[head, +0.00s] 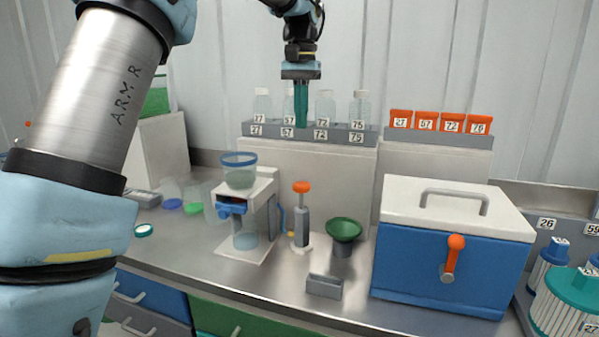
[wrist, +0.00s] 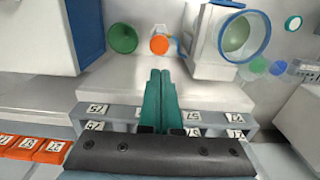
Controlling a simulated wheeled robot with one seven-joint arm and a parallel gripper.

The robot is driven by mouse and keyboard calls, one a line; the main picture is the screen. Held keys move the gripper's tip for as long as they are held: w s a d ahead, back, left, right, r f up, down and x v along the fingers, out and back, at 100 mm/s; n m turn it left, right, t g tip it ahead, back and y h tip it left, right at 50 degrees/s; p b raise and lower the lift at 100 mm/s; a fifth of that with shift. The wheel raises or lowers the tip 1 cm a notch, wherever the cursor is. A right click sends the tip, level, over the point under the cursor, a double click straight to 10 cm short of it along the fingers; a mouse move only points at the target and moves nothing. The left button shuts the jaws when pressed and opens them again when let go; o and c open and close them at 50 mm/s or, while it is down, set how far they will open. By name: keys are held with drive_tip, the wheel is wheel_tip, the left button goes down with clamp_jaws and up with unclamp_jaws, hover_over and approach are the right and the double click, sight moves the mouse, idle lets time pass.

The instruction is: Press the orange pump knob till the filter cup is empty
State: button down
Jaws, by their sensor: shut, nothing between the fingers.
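The orange pump knob (head: 302,187) tops a grey upright pump on the counter. In the wrist view the knob (wrist: 160,44) lies just beyond my fingertips. The filter cup (head: 239,172) has a blue rim, sits on top of a white stand, and has greenish content in its lower part. It also shows in the wrist view (wrist: 243,38). A clear vessel (head: 245,239) with pale bluish liquid stands below it. My gripper (head: 301,122) points down with its teal fingers together and empty. It is above the knob, apart from it.
A rack (head: 350,137) of numbered bottles stands on the ledge behind. A green funnel (head: 344,230) stands right of the pump, and a small grey holder (head: 324,286) in front. A blue box (head: 440,262) with white lid is at the right. Orange numbered caps (head: 452,123) sit behind it.

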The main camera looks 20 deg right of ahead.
sight(301, 184)
wheel_tip(301, 184, down, 14)
drive_tip(key=p, duration=0.3)
drive_tip(key=shift+r, duration=0.2)
drive_tip(key=shift+f, duration=0.1)
drive_tip(key=shift+f+b, duration=1.05)
drive_tip(key=shift+f, duration=1.3)
drive_tip(key=shift+s, duration=0.1)
wheel_tip(301, 184, up, 14)
drive_tip(key=shift+r+p, duration=0.25)
drive_tip(key=shift+p, duration=0.15)
